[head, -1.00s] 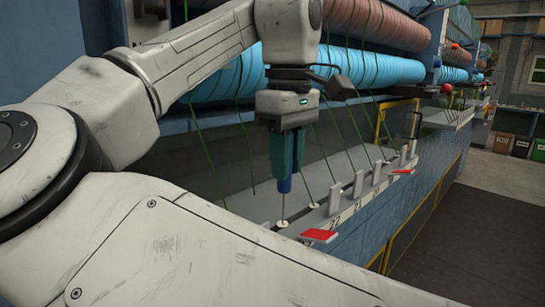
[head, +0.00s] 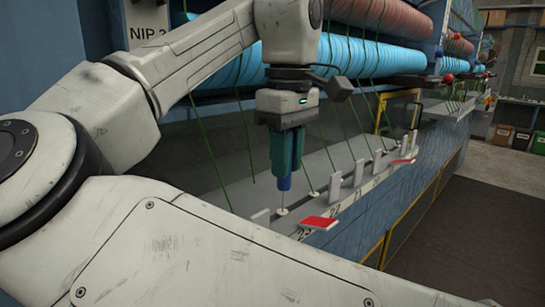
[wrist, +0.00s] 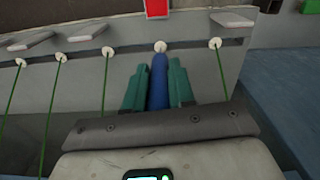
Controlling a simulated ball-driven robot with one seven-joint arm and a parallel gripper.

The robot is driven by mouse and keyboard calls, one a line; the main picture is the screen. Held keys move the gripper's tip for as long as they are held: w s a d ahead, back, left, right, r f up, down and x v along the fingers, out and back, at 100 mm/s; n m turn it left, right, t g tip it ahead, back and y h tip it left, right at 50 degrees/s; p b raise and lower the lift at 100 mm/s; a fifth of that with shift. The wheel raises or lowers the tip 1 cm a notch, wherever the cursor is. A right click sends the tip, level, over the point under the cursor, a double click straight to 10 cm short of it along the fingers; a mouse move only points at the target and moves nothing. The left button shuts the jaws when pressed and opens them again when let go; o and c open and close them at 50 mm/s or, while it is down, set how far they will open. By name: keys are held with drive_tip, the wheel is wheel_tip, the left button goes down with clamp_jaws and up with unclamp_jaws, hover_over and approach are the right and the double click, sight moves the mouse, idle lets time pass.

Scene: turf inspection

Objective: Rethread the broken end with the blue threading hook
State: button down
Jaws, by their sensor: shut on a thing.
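My gripper (head: 285,160), with teal fingers, is shut on the blue threading hook (head: 284,183). The hook is upright, and its thin shank reaches down to a white eyelet (head: 283,211) on the grey rail (head: 345,207). I cannot tell how far its tip is inside. In the wrist view the blue handle (wrist: 159,82) lies between the fingers (wrist: 158,88), in line with that eyelet (wrist: 160,46); no yarn shows in it. A green yarn (head: 246,140) hangs left of the gripper and seems to end loose above the rail.
A red tab (head: 318,223) sticks out by this eyelet; another red tab (head: 403,161) is farther along. Green yarns run to neighbouring eyelets (wrist: 107,51). Grey upright plates (head: 336,186) line the rail. Blue rollers (head: 370,62) stand behind. Open floor (head: 460,210) lies right.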

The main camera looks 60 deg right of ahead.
idle(0.3)
drive_tip(key=shift+r+p, duration=1.35)
drive_tip(key=shift+r, duration=2.4)
